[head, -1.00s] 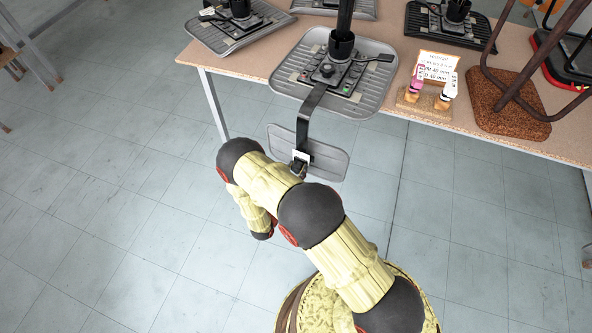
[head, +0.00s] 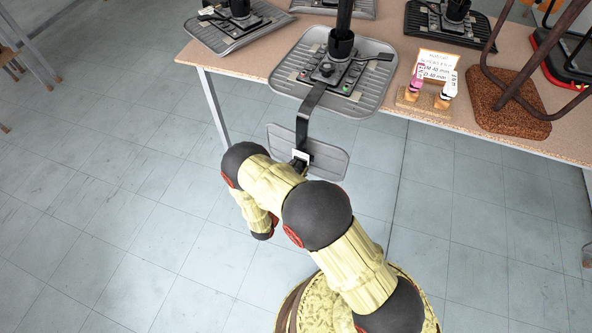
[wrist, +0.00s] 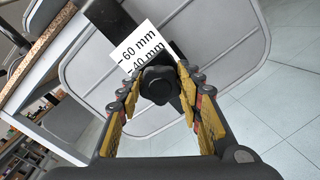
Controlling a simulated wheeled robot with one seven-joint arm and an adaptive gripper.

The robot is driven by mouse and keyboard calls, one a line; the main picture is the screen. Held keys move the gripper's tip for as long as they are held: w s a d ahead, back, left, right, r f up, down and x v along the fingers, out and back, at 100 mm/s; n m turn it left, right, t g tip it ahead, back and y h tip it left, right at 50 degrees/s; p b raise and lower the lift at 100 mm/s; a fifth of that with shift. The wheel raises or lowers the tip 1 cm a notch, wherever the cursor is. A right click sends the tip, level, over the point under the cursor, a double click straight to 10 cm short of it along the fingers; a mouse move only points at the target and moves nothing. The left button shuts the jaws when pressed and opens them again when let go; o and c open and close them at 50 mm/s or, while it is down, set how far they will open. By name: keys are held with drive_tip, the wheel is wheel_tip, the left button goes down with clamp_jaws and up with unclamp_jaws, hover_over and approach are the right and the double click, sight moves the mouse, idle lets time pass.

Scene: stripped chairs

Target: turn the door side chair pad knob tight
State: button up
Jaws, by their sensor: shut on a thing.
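The grey back pad (head: 327,162) of the front chair hangs past the table's front edge on a bent black bar (head: 304,128). In the wrist view the pad (wrist: 225,55) fills the upper right, with the bar (wrist: 108,18) crossing it. The round black pad knob (wrist: 157,86) sits on the bar, beside a white label (wrist: 141,48) reading 60 mm and 40 mm. My gripper (wrist: 158,88) has one finger on each side of the knob and is shut on it. In the head view my arm hides most of the gripper and knob.
The chair's upturned seat (head: 290,91) lies on the wooden table (head: 255,71). A small stand with a sign (head: 437,66) and a brown chair seat (head: 490,113) are to its right. Other stripped chairs stand behind. The tiled floor in front is clear.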

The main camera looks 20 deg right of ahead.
drive_tip(key=shift+m, duration=0.5)
drive_tip(key=o, duration=1.2)
drive_tip(key=v, duration=1.2)
